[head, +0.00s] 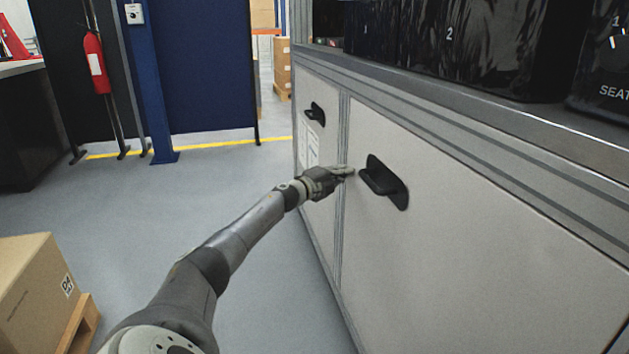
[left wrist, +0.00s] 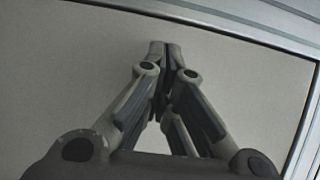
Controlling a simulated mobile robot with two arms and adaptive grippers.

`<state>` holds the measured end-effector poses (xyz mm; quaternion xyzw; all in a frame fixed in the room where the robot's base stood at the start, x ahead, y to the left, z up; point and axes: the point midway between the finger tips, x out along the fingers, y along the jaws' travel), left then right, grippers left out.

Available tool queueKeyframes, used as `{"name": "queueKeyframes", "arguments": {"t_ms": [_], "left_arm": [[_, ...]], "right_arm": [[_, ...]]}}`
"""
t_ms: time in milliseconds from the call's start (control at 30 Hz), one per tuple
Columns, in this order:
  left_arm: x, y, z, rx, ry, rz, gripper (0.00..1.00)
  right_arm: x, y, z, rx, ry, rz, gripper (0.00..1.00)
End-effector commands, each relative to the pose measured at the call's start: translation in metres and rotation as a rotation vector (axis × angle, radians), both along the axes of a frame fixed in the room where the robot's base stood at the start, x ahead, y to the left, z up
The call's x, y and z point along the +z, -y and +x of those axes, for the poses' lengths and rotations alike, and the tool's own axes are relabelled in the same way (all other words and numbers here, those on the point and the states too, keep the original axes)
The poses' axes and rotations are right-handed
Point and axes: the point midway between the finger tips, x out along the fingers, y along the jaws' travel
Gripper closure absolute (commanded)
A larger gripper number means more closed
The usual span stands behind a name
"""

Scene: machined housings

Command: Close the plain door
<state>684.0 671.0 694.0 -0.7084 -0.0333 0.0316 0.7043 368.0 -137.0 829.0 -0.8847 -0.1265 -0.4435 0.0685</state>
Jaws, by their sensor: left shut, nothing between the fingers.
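The plain door (head: 470,235) is the pale, wide panel on the right of the cabinet, with a black handle (head: 384,183) near its left edge. It looks flush or nearly flush with the frame; a small gap cannot be ruled out. My left gripper (head: 350,171) is shut and empty, with its fingertips just left of the handle, at the door's left edge. In the left wrist view the closed fingertips (left wrist: 165,46) point at a pale panel (left wrist: 60,85); whether they touch it I cannot tell. My right gripper is out of view.
A second door (head: 318,150) with paper labels and its own black handle is farther left. The metal worktop edge (head: 450,95) runs above both doors, with black bins (head: 455,45) on it. A cardboard box (head: 35,290) stands at lower left. The floor between is clear.

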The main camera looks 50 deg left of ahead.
Motion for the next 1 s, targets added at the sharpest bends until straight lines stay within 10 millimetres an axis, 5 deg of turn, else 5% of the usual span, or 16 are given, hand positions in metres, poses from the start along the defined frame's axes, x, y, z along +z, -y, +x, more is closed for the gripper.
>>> {"name": "queueKeyframes", "arguments": {"t_ms": [1000], "left_arm": [[0.0,-0.007,-0.089,0.027,-0.008,0.008,1.0]], "right_arm": [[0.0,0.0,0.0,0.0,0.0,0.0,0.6]]}}
